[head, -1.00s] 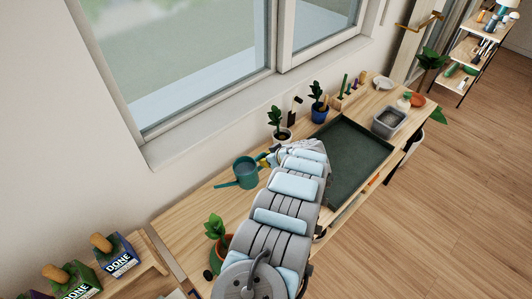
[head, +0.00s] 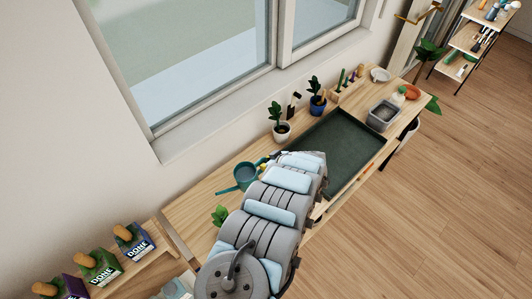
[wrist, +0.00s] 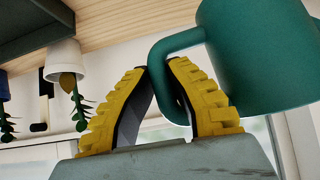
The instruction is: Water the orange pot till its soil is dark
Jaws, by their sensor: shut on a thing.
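The teal watering can (head: 246,177) is on the window side of the wooden bench, its spout toward the left. In the wrist view, the can (wrist: 262,55) appears upside down at the upper right. My gripper (wrist: 156,68) has its yellow fingers shut around the can's handle (wrist: 178,42). In the head view, only a bit of yellow shows beside the can, beyond my arm. I cannot tell whether the can touches the bench. Green leaves (head: 220,215) show left of my arm; the pot and soil below are hidden.
A white-potted plant (head: 281,132) and a blue-potted plant (head: 318,104) stand by the window. A dark green tray (head: 345,146) fills the bench's middle right, with a grey tub (head: 383,117) beyond. Boxes marked DONE (head: 100,266) stand on a shelf at lower left.

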